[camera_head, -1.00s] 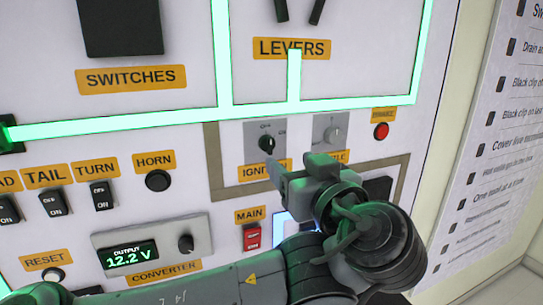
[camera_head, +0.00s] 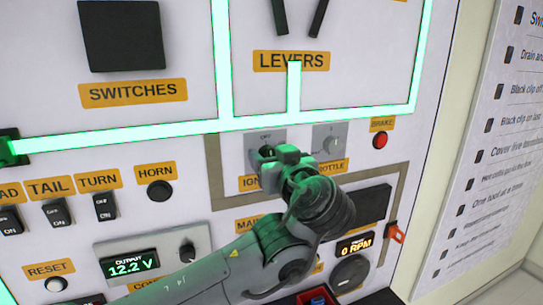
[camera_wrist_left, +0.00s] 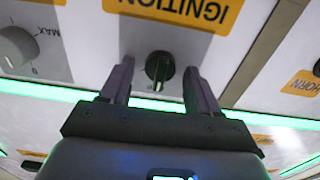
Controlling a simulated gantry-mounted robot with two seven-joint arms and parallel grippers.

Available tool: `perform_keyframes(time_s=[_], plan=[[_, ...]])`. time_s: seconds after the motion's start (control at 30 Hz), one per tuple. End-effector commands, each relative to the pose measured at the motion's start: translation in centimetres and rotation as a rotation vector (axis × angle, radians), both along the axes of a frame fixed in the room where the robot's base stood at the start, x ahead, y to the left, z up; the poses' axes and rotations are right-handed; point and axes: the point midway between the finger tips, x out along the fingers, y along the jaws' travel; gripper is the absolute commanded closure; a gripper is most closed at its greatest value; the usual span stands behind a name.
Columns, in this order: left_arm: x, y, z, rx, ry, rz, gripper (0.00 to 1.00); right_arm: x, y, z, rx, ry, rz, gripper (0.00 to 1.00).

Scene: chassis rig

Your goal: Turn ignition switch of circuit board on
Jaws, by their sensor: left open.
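The ignition switch (camera_wrist_left: 159,67) is a round black knob on a grey plate (camera_head: 265,137). Its orange IGNITION label (camera_wrist_left: 180,8) shows upside down in the left wrist view. My left gripper (camera_head: 268,160) is at the switch and hides most of the knob and part of its label in the head view. In the left wrist view the two fingers of my open left gripper (camera_wrist_left: 157,80) stand on either side of the knob, with gaps showing between fingers and knob. My right gripper is not in view.
The throttle knob (camera_head: 331,143) sits just right of the switch, with the red brake button (camera_head: 380,141) farther right. The horn button (camera_head: 159,191) is to the left. A converter display (camera_head: 130,266) is at lower left. A glowing green strip (camera_head: 180,129) runs above.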

Motion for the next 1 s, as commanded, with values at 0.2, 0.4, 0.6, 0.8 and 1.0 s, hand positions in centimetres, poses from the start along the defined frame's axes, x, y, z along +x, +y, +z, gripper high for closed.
perform_keyframes(time_s=[0.2,0.4,0.6,0.8,1.0], plan=[[0.0,0.0,0.0,0.000,0.000,0.000,0.46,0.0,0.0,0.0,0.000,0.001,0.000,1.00],[0.0,0.0,0.0,0.000,0.000,0.000,0.77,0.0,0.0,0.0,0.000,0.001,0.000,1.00],[0.0,0.0,0.0,0.001,0.000,0.000,0.93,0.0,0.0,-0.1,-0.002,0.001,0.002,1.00],[0.0,0.0,-0.2,0.031,0.013,0.001,0.93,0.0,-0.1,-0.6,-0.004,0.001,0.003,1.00],[0.0,-0.1,-0.3,0.120,0.047,0.001,0.93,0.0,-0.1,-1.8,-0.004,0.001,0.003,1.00]])
